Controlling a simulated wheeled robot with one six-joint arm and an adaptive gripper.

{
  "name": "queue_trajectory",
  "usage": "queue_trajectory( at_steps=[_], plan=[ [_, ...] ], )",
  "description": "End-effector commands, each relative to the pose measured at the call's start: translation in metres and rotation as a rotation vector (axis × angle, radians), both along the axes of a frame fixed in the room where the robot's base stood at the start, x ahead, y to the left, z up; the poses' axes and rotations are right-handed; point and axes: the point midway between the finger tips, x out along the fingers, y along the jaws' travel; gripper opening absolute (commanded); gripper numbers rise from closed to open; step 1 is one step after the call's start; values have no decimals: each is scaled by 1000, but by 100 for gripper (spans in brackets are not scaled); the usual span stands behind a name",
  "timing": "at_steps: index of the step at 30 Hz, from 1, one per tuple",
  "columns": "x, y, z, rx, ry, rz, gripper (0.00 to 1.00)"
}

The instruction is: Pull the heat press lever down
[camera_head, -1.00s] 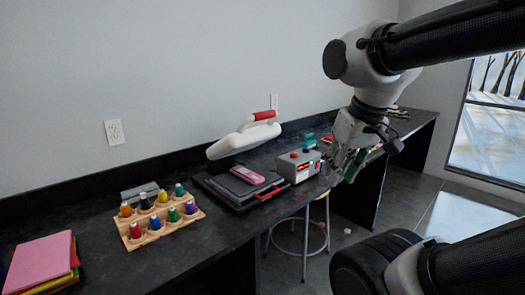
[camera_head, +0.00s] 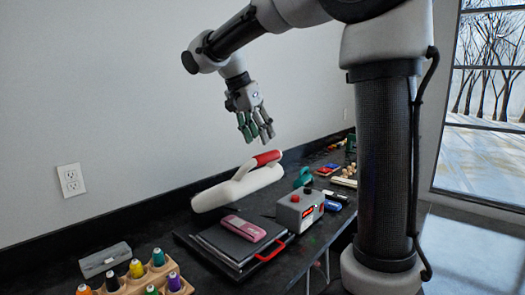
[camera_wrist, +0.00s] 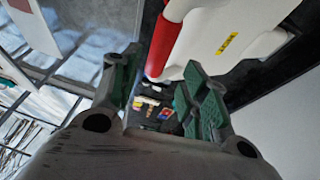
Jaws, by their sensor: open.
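The heat press has a white upper arm (camera_head: 235,190), tilted upward, ending in a red lever grip (camera_head: 267,158). Its dark lower plate (camera_head: 232,243) lies on the counter with a pink phone-like item (camera_head: 243,228) on top. My gripper (camera_head: 257,130) is open and empty, above the red grip and apart from it, fingers pointing down. In the wrist view, the red grip (camera_wrist: 165,45) and white arm (camera_wrist: 225,40) show beyond the open green-padded fingers (camera_wrist: 160,95). The grip is not between the fingertips; its lower end is near them in that picture.
A grey control box (camera_head: 300,208) with a red button stands right of the plate. A wooden rack (camera_head: 150,278) of colored spools and a grey block (camera_head: 105,260) are at front left. Small items lie farther back.

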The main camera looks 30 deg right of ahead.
Motion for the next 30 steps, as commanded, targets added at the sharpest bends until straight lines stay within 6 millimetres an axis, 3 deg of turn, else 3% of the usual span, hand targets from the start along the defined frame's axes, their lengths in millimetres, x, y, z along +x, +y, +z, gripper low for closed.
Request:
queue_trajectory(
  at_steps=[10,22,30],
  plan=[
    [1,-23,-51,1,3,0,45],
    [2,-26,-61,2,1,3,45],
    [2,-26,-61,2,1,3,0]
  ],
)
